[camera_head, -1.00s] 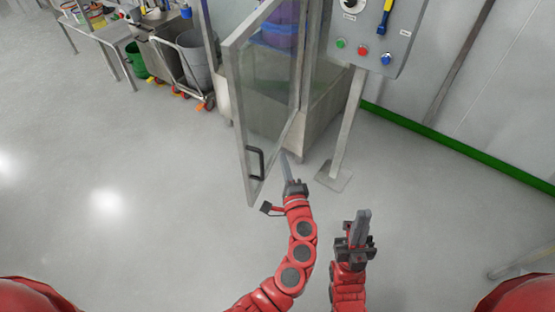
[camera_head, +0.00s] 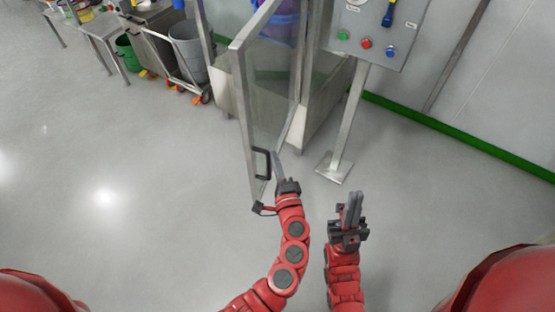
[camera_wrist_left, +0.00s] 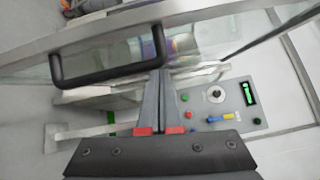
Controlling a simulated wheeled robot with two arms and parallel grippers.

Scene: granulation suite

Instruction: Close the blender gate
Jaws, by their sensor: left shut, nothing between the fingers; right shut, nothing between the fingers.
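The blender gate (camera_head: 240,115) is a clear panel in a grey metal frame, swung open toward me in the head view. Its black handle (camera_head: 262,163) is on the free edge; in the left wrist view the handle (camera_wrist_left: 108,62) spans the upper left. My left gripper (camera_head: 279,163) is shut and empty, its fingertips just right of the handle. In the left wrist view its fingers (camera_wrist_left: 163,95) point at the gate frame near the handle's right end; I cannot tell whether they touch. My right gripper (camera_head: 351,208) is shut and empty, apart from the gate to the right.
A control panel (camera_head: 378,25) with green, red and blue buttons stands on a post (camera_head: 350,120) right of the gate. A cart with a grey bin (camera_head: 188,50), a green bucket (camera_head: 128,50) and a steel table (camera_head: 85,25) are back left. Floor at left is clear.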

